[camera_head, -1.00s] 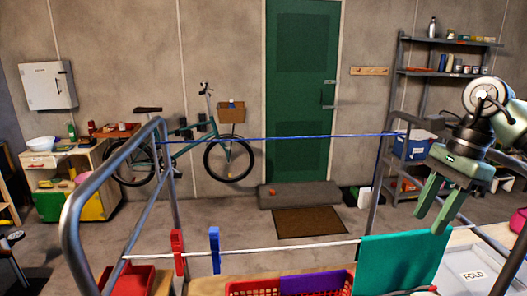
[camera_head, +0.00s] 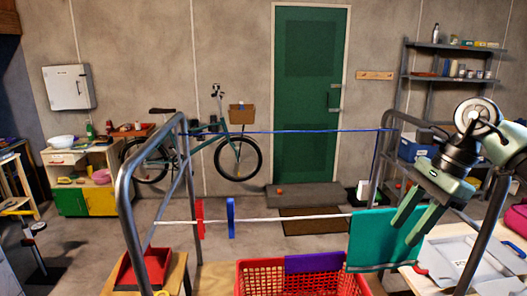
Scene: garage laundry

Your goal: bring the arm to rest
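My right gripper (camera_head: 420,217) is at the right of the head view, its two green fingers pointing down and left. The fingers are spread apart with nothing between them. It is just in front of the right part of a teal cloth (camera_head: 375,240), which hangs over the white front line of the drying rack (camera_head: 132,215). I cannot tell whether a finger touches the cloth. My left gripper is not in the view.
A red clothespin (camera_head: 199,218) and a blue clothespin (camera_head: 231,217) sit on the white line. Below are a red basket (camera_head: 290,280) with a purple cloth (camera_head: 314,262) over its rim, and a red tray (camera_head: 150,268) at left. A white table (camera_head: 440,255) is at right.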

